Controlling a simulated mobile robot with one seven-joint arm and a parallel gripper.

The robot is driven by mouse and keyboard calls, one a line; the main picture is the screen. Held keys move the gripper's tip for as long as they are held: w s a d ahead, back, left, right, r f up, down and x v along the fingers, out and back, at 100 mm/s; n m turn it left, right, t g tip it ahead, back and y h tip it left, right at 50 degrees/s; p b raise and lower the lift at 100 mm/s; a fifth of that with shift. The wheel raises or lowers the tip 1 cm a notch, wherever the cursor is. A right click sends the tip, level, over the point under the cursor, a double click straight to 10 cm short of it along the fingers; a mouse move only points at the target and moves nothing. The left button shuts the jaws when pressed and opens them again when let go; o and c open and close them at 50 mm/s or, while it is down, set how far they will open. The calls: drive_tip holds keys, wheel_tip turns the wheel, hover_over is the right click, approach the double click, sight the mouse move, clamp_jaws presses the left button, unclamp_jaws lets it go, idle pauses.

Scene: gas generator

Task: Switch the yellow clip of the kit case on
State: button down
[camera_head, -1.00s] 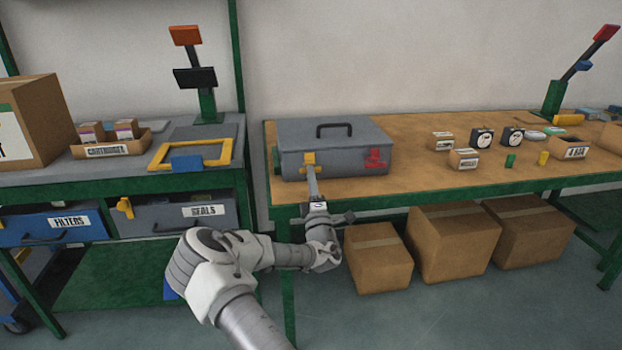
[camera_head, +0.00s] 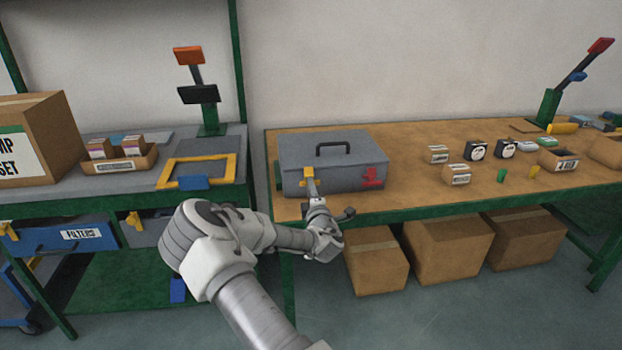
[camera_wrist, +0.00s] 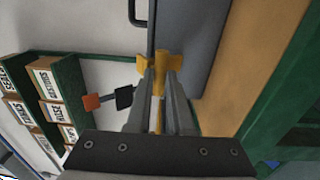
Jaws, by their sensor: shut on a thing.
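The grey kit case (camera_head: 345,178) sits closed on the wooden workbench, its black handle on top. The yellow clip (camera_head: 305,178) is on the left of its front face, and a red clip (camera_head: 372,178) is on the right. My gripper (camera_head: 312,187) reaches the case front from below at the yellow clip. In the wrist view, my gripper (camera_wrist: 159,85) has its fingers closed around the yellow clip's (camera_wrist: 160,62) stem, with the clip's wider end showing beyond the tips. The fingers partly hide the clip in the head view.
The workbench (camera_head: 415,185) holds small boxes, gauges and a bin (camera_head: 562,160) to the right. A second bench at left carries a yellow frame (camera_head: 233,168) and a carton (camera_head: 35,135). Cardboard boxes (camera_head: 450,245) stand under the workbench. Bare benchtop lies right of the case.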

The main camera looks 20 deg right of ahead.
sight(308, 173)
drive_tip(key=r+g+p, duration=0.1)
drive_tip(key=g+p, duration=0.1)
drive_tip(key=p, duration=0.2)
drive_tip(key=w+r+g+y+p, duration=0.1)
drive_tip(key=r+g+p, duration=0.1)
drive_tip(key=p, duration=0.2)
drive_tip(key=shift+w+d+r+p, duration=0.2)
drive_tip(key=shift+r+p, duration=0.1)
drive_tip(key=shift+p, duration=0.05)
drive_tip(key=g+p, duration=0.1)
drive_tip(key=p, duration=0.2)
drive_tip(key=shift+w+d+r+g+y, duration=0.1)
drive_tip(key=shift+w+r+g+y, duration=0.1)
drive_tip(key=shift+w+g+y, duration=0.15)
drive_tip(key=shift+w+g+p, duration=0.2)
drive_tip(key=shift+g+p, duration=0.25)
drive_tip(key=shift+p, duration=0.35)
drive_tip(key=shift+f, duration=0.1)
drive_tip(key=c, duration=1.1)
unclamp_jaws()
drive_tip(key=v, duration=1.7)
drive_tip(key=shift+d+r, duration=0.1)
drive_tip(key=shift+r, duration=0.2)
